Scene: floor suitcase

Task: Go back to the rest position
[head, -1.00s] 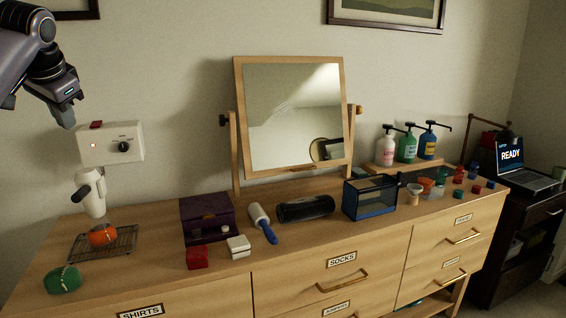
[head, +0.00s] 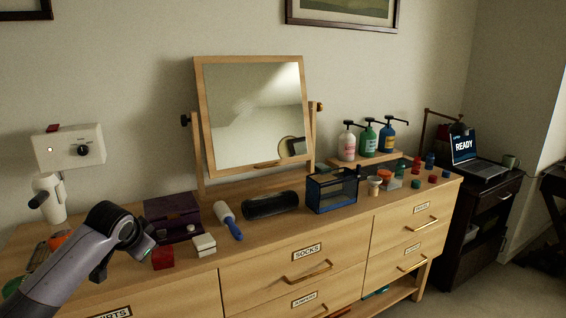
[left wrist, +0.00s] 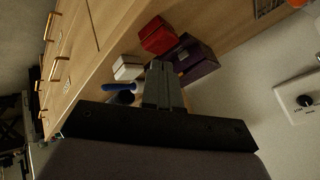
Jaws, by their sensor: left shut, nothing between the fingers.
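My left gripper (left wrist: 160,72) shows in the left wrist view with its dark fingers closed together and nothing between them. Beyond its tips in that view lie a purple box (left wrist: 196,62), a red box (left wrist: 157,36) and a small white box (left wrist: 128,68), apart from the fingers as far as I can tell. In the head view my left arm comes in from the lower left and bends in front of the dresser's left part, covering some of its top. My right gripper is in neither view.
The wooden dresser (head: 300,272) carries a mirror (head: 250,110), a lint roller (head: 228,220), a dark cylinder (head: 270,205), a blue-framed clear box (head: 332,190) and several pump bottles. A white device (head: 68,148) is at the left wall. A laptop (head: 472,155) stands right.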

